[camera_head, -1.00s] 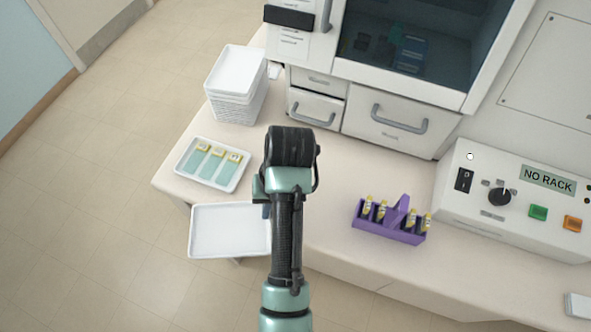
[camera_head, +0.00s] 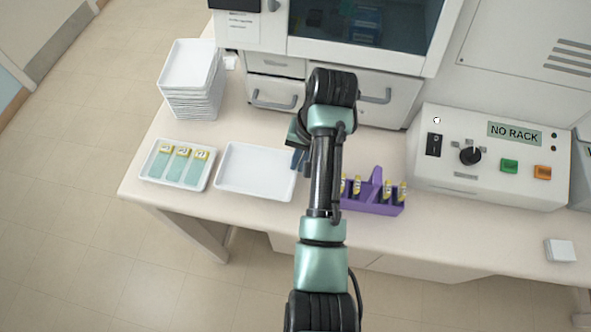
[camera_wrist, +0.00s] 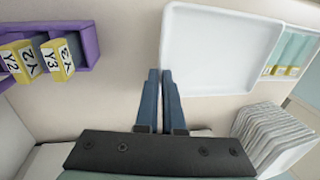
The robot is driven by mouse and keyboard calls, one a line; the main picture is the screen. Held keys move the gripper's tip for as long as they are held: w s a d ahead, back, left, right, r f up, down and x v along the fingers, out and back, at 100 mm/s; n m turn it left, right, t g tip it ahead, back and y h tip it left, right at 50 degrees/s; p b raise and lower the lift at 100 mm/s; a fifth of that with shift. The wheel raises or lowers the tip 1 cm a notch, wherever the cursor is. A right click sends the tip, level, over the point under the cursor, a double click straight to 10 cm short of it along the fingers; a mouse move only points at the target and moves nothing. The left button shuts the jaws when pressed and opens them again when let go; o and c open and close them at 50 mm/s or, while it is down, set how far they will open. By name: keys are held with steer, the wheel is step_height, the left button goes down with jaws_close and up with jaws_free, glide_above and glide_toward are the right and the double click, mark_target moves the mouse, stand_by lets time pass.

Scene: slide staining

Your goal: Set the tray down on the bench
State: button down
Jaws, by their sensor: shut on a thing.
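An empty white tray (camera_head: 255,170) is over the front part of the bench (camera_head: 240,209), between a tray of slides and a purple rack. My gripper (camera_head: 299,158) is at its right edge, partly hidden by my arm. In the wrist view, my gripper's blue fingers (camera_wrist: 161,75) are shut on the rim of the tray (camera_wrist: 215,50). The tray looks about level. I cannot tell whether its underside touches the bench or is slightly above it.
A white tray with three yellow-labelled slides (camera_head: 178,165) lies close to the left. Stacked white trays (camera_head: 190,80) stand behind it. The purple rack (camera_head: 372,203) holds several yellow-labelled items to the right. A control box (camera_head: 490,160) reads "NO RACK". The bench's front edge is near.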

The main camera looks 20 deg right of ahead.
mark_target(299, 179)
steer(key=shift+f, duration=2.1)
steer(key=c, duration=1)
jaws_free()
steer(key=shift+f, duration=0.1)
steer(key=shift+c, duration=0.2)
step_height(299, 179, up, 12)
steer(key=s+d+p, duration=0.1)
steer(key=d+p, duration=0.1)
steer(key=p, duration=0.2)
steer(key=shift+s, duration=0.2)
steer(key=shift+w, duration=0.1)
